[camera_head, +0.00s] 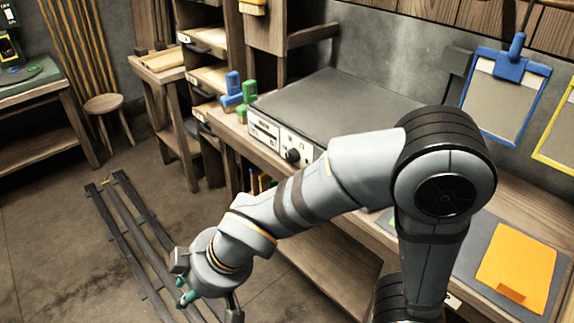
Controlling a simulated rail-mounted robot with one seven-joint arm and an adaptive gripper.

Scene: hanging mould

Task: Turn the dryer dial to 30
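The dryer (335,98) is a wide box with a dark grey top and a pale front panel, standing on the wooden bench. Its round black dial (293,155) is on the front panel; its pointer and scale are too small to read. My gripper (200,296) is at the lower left, out over the floor, well below and in front of the dryer and apart from the dial. Its fingers are partly hidden by the wrist, so I cannot tell whether they are open. My arm covers the right part of the dryer's front.
Blue and green clamp-like objects (238,94) stand left of the dryer. Blue and yellow framed boards (505,93) hang at the right. An orange sheet (514,258) lies on a grey mat on the bench. Rails (132,240) cross the floor. A stool (104,104) stands further back.

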